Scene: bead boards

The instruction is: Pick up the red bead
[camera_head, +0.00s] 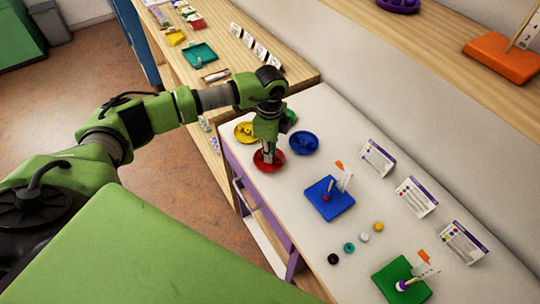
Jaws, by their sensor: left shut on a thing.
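My left gripper (268,153) points down into the red bowl (258,166) on the white table. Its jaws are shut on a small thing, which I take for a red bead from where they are. The bead is hardly visible between the fingers and against the red bowl. Another red bead (326,198) sits at the foot of the peg on the blue board (338,209). My right gripper is not in view.
A yellow bowl (240,134), blue bowl (304,143) and partly hidden green bowl (292,117) stand close around my gripper. Several loose beads, including a black one (333,259), lie near the green board (387,283). Pattern cards (415,197) stand along the wall.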

